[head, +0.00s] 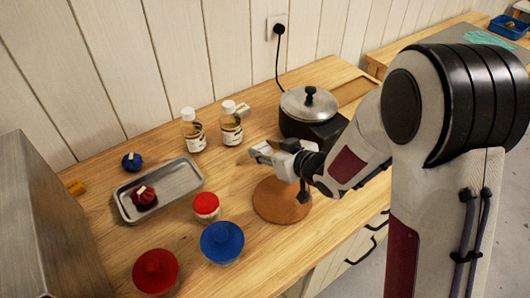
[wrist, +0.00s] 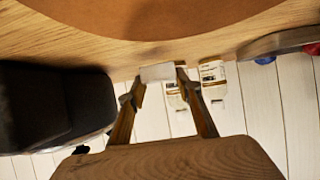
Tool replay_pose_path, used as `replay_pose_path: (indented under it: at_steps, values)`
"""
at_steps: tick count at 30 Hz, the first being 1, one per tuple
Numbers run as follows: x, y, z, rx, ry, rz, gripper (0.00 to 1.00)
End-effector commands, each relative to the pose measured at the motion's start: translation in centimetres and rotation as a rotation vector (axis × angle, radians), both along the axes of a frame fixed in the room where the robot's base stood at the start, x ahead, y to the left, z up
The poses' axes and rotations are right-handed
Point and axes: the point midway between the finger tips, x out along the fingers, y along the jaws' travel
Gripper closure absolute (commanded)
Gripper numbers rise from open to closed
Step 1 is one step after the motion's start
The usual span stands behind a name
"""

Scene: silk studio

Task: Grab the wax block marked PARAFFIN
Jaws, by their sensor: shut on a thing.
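My gripper (head: 262,153) is above the table between the bottles and the round brown mat. In the wrist view my gripper (wrist: 160,77) is shut on a small pale block (wrist: 158,73) held between its fingertips. The pale block also shows at the fingertips in the head view (head: 260,150). No lettering on it can be read, so I cannot tell whether it is marked PARAFFIN. A small beige piece (head: 243,109) shows beside the right bottle's cap, too small to identify.
Two labelled bottles (head: 194,132) stand behind my gripper. A lidded pot (head: 308,104) on a black base is at the right. A metal tray (head: 186,171), a red-lidded jar (head: 206,204), a red lid (head: 155,270) and a blue lid (head: 222,240) are left of the round mat (head: 282,202).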

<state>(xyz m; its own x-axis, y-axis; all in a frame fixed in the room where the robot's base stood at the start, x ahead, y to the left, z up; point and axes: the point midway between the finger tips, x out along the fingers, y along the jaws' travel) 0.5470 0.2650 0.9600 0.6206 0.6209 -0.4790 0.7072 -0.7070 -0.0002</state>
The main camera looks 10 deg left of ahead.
Motion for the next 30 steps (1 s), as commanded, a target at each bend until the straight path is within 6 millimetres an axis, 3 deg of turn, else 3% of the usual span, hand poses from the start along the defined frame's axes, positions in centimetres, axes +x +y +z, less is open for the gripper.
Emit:
replay_pose_path:
  at_steps: [18, 30]
  values:
    - [0.0, 0.0, 6.9, 0.000, -0.003, 0.001, 0.86]
    - [0.0, 0.0, 8.2, 0.000, 0.000, -0.001, 0.86]
